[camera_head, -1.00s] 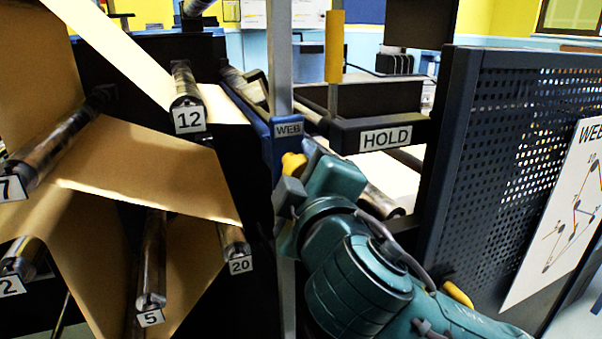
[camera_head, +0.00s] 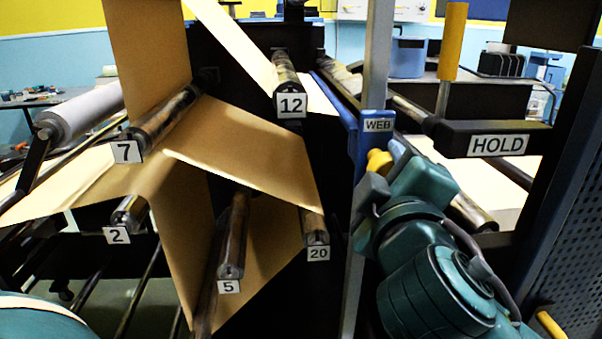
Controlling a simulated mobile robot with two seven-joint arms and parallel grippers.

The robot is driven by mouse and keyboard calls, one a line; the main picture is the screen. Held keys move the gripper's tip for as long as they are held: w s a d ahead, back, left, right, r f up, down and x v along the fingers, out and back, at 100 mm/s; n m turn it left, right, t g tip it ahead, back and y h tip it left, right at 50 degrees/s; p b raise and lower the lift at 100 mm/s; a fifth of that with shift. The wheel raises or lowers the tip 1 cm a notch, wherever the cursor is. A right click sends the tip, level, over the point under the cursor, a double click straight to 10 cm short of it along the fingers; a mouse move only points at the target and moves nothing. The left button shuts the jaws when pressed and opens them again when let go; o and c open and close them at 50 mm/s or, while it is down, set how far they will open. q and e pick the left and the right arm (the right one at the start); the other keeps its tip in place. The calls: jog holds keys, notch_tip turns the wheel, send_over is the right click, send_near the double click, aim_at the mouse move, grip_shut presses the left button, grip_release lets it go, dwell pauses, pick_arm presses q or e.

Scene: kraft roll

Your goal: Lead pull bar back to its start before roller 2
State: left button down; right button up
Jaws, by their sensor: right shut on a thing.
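A blue bar marked WEB (camera_head: 378,125), which looks like the pull bar, is right of centre beside a grey upright. A yellow handle (camera_head: 380,161) shows just below its label. My right gripper (camera_head: 373,184) is shut at the yellow handle; its fingertips are partly hidden. Roller 2 (camera_head: 130,213) is at the lower left, below roller 7 (camera_head: 163,124). Brown paper web (camera_head: 240,150) runs between the rollers. My left gripper is out of view.
Roller 12 (camera_head: 288,75), roller 5 (camera_head: 233,240) and roller 20 (camera_head: 314,227) stick out left of the upright (camera_head: 373,60). A black arm marked HOLD (camera_head: 490,140) is at the right. A dark perforated panel (camera_head: 575,190) borders the right edge.

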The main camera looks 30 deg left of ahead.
jog(key=s+a, duration=0.2)
jog(key=a, duration=0.1)
jog(key=s+a, duration=0.3)
jog(key=a, duration=0.1)
jog(key=s+a, duration=0.2)
jog(key=a, duration=0.2)
jog(key=shift+s+a, duration=0.2)
jog(key=shift+s, duration=0.2)
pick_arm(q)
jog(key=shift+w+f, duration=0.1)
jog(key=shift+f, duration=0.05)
